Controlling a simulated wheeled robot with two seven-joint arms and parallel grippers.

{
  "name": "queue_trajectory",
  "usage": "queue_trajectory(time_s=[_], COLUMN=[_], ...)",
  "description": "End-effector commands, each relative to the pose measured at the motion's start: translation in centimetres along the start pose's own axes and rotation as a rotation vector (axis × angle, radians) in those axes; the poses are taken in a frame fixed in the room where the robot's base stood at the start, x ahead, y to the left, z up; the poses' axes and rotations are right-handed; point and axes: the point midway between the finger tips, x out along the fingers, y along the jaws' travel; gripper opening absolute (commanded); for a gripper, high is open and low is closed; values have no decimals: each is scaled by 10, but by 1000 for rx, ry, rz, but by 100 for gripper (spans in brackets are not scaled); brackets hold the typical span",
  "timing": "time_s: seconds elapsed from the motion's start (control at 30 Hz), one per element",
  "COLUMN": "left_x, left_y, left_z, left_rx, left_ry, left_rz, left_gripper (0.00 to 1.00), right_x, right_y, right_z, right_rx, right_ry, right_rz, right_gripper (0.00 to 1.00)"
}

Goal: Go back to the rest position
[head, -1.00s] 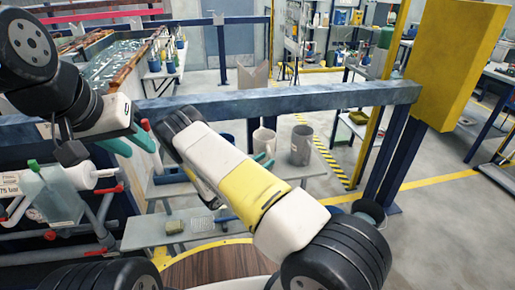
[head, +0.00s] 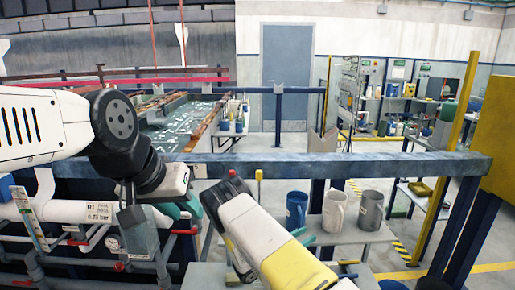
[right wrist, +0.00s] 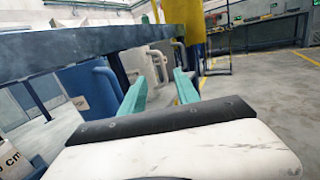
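My left gripper (head: 182,208) is at the left of the head view, in front of the pipes. Its teal fingers look parted with nothing between them. My right arm reaches up from the bottom of the head view.
A blue mug (head: 296,211), a white mug (head: 334,212) and a grey mug (head: 370,211) stand on a grey bench beyond my right arm. A yellow post (head: 453,150) stands right. Pipes (head: 95,212) fill the lower left.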

Motion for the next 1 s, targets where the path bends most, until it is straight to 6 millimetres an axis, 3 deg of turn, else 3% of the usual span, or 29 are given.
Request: queue_trajectory(time_s=[0.57,0.77,1.0], left_x=[0,0,0], left_y=[0,0,0], left_z=[0,0,0], left_rx=[0,0,0], left_ry=[0,0,0], left_rz=[0,0,0], left_gripper=[35,35,35], right_x=[18,26,23], right_y=[-30,-56,-105], right_z=[39,67,117], right_rx=[129,236,472], right_ry=[128,230,443], right_rz=[-207,-358,-641], right_gripper=[38,38,38])
